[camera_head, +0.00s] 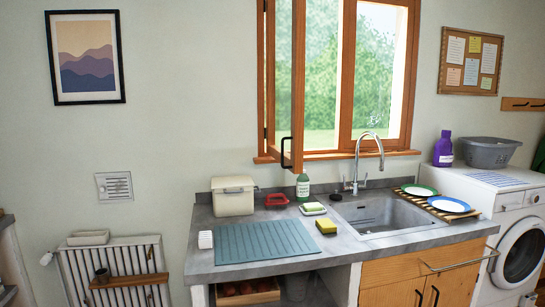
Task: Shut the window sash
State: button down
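The window sash (298,70) has a brown wooden frame and hangs at the left of the window. It is open, swung into the room and seen nearly edge-on. A dark handle (286,153) sits at its lower end. The wooden window frame (346,75) stands behind it, with greenery showing through the glass. The sash's lower end hangs above the back of the counter. My gripper is not in view.
Below stands a grey counter (345,248) with a sink (385,212) and a tall faucet (368,150). A cream box (233,196), a green bottle (303,187) and a red dish (277,199) stand near the wall. A ribbed mat (262,241) lies in front.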

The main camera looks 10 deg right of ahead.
aim_at(294, 162)
jog(key=u, duration=0.1)
jog(key=i, duration=0.75)
jog(key=u, duration=0.7)
jog(key=i, duration=0.7)
jog(key=u, duration=0.4)
